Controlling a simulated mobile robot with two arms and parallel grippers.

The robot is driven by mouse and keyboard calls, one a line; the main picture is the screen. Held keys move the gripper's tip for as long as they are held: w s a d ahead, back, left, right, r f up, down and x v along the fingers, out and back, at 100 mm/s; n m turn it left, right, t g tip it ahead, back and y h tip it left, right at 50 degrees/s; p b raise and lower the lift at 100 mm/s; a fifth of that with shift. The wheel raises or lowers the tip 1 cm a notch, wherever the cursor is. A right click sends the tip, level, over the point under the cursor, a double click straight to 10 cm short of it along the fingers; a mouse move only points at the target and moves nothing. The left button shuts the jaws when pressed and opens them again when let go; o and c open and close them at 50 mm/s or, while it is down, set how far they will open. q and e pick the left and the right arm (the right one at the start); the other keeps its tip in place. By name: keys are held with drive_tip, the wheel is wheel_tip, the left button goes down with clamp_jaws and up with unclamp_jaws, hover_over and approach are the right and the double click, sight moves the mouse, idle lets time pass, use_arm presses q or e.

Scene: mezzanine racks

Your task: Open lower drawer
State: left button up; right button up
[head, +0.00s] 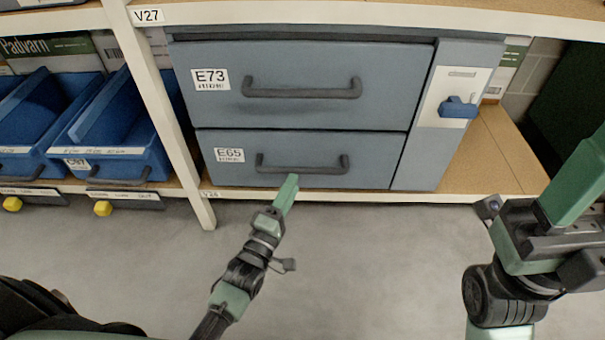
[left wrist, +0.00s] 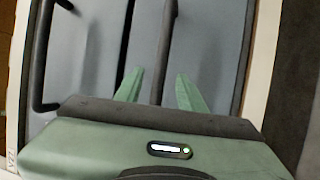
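The lower drawer (head: 300,175), labelled E65, is the blue-grey lower front of a cabinet and sits flush with it, closed. Its dark bar handle (head: 315,168) runs across the front. My left gripper (head: 290,182) is at the left part of this handle. In the left wrist view, the left gripper (left wrist: 160,92) has its two green fingers apart, with the lower handle (left wrist: 166,45) running between them. Contact with the handle cannot be told. My right gripper (head: 578,185) is at the right edge, away from the cabinet; its finger opening cannot be made out.
The upper drawer (head: 310,110), labelled E73, is closed above, with its own handle (head: 302,91). A side panel with a blue latch (head: 458,108) is on the right. Blue bins (head: 118,135) stand left of the white rack post (head: 165,110). The grey floor in front is clear.

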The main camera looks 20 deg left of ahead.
sight(301, 171)
use_arm(q)
drive_tip(key=b+x, duration=0.2)
drive_tip(key=x, duration=0.4)
clamp_jaws()
idle(1.4)
